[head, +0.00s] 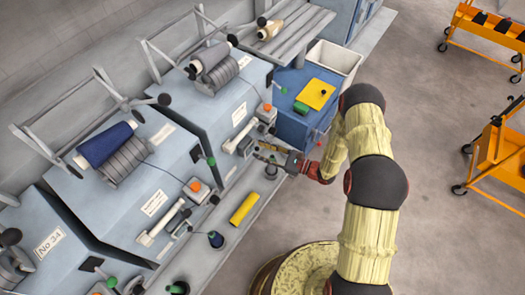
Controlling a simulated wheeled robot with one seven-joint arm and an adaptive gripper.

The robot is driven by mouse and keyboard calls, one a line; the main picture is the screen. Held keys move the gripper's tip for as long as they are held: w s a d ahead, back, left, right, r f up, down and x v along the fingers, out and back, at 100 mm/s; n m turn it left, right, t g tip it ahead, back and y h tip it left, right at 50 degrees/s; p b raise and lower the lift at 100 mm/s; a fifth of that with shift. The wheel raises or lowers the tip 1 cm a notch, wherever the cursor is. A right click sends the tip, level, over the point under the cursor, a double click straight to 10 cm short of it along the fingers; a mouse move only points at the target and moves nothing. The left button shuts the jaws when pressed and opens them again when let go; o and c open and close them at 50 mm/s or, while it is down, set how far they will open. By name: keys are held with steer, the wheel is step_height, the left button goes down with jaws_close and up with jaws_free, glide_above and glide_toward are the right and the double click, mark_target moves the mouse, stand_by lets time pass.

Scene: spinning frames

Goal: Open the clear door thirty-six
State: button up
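My gripper (259,151) is in front of the right-hand spinning unit (222,100), with its two thin fingers apart and nothing seen between them. The fingertips are just right of a pale bar-like fitting (240,136) low on that unit's front; whether they touch it I cannot tell. No label reading thirty-six is legible; a label on the leftmost unit reads No 34 (50,242). I cannot clearly make out a clear door, and the pale fitting may be part of one.
A blue cabinet (295,127) with a yellow item (315,94) on top stands right of my gripper. Orange carts (500,150) stand far right. Open floor lies between.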

steer(key=shift+c, duration=1.2)
jaws_close()
